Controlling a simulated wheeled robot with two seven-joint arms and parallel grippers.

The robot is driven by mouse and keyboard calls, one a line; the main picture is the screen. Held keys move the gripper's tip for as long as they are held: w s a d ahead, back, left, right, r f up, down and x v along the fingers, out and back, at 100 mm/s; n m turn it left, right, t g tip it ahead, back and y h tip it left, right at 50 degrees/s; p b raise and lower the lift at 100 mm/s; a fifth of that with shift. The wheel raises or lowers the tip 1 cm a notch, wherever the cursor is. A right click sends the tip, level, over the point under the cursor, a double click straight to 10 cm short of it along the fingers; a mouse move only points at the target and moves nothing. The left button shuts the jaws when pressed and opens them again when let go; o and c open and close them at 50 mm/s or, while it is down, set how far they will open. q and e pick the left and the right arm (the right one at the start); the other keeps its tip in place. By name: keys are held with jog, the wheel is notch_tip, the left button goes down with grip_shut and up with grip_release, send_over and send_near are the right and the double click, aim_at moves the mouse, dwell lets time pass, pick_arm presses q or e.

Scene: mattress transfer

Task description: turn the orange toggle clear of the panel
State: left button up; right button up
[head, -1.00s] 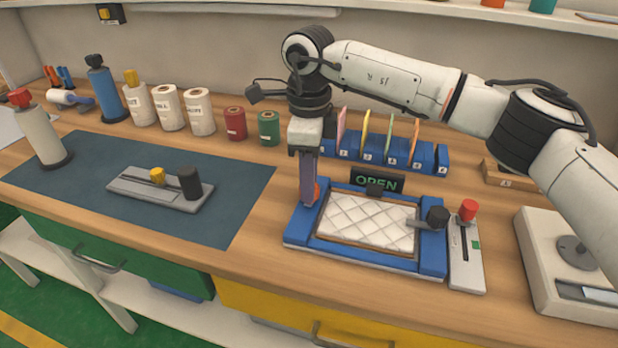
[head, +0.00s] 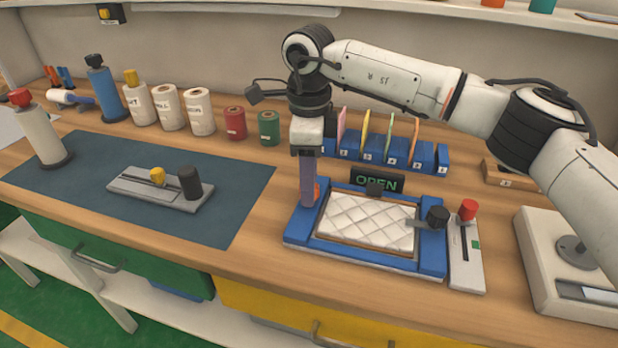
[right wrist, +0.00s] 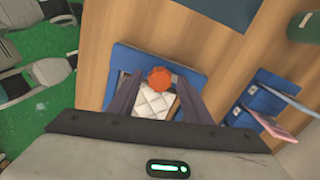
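The orange toggle (head: 317,191) is at the left side of the blue panel frame (head: 300,226), partly hidden by my right gripper in the head view. It shows as a lobed knob (right wrist: 159,76) in the right wrist view. My right gripper (head: 307,200) points down over that side. In the wrist view its two fingers stand open on either side of the knob, with gaps visible. A white quilted mattress (head: 366,222) lies inside the frame. At the right side, a black knob (head: 437,216) has a grey bar reaching over the mattress edge. My left gripper is out of view.
An "OPEN" sign (head: 377,181) stands at the frame's back edge. A blue rack (head: 428,157) with coloured cards is behind it. A grey slider with a red knob (head: 468,209) is close on the right. The dark mat (head: 230,190) to the left has free room.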

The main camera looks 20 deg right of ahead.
notch_tip(320, 180, up, 10)
jog(key=shift+r, duration=0.2)
dwell(0.3)
jog(key=shift+s+f, duration=0.1)
